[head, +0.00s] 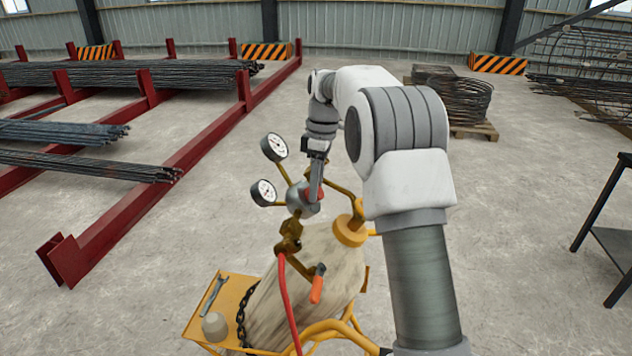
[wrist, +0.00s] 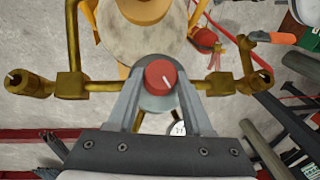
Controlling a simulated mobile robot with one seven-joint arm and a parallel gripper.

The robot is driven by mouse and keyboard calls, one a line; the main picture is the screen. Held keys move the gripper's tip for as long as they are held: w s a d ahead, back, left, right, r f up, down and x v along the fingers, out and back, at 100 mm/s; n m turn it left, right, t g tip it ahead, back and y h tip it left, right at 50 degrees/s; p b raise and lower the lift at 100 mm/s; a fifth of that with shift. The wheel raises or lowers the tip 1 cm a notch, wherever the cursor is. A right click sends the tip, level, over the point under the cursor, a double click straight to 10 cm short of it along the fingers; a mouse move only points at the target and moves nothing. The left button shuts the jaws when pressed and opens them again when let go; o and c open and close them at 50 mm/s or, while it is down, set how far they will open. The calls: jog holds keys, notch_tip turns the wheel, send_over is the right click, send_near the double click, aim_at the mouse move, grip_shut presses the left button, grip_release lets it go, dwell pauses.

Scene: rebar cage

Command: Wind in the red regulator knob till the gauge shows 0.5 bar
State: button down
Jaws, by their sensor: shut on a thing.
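The red regulator knob (wrist: 160,76) sits between the two grey fingers of my gripper (wrist: 160,88) in the wrist view, with a short pale mark on its face. My gripper is shut on it. In the head view the knob shows as a bit of red (head: 319,195) beside my gripper (head: 313,193), on the grey regulator body (head: 297,199). Two round white-faced gauges, an upper one (head: 274,147) and a lower one (head: 263,192), stand on brass stems to the left. Their readings are too small to tell. In the wrist view one gauge (wrist: 178,128) is mostly hidden behind my gripper.
A pale cylinder (head: 305,270) lies tilted on a yellow cart (head: 236,277), with a chain, a wrench and a cap. A red hose (head: 283,290) and an orange-handled torch valve (head: 317,287) are close below the regulator.

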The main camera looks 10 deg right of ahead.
aim_at(321, 188)
dwell(0.5)
jog(key=shift+c, duration=1.5)
grip_release()
notch_tip(321, 188, up, 12)
jog(key=w+d, duration=0.1)
jog(key=shift+d, duration=0.2)
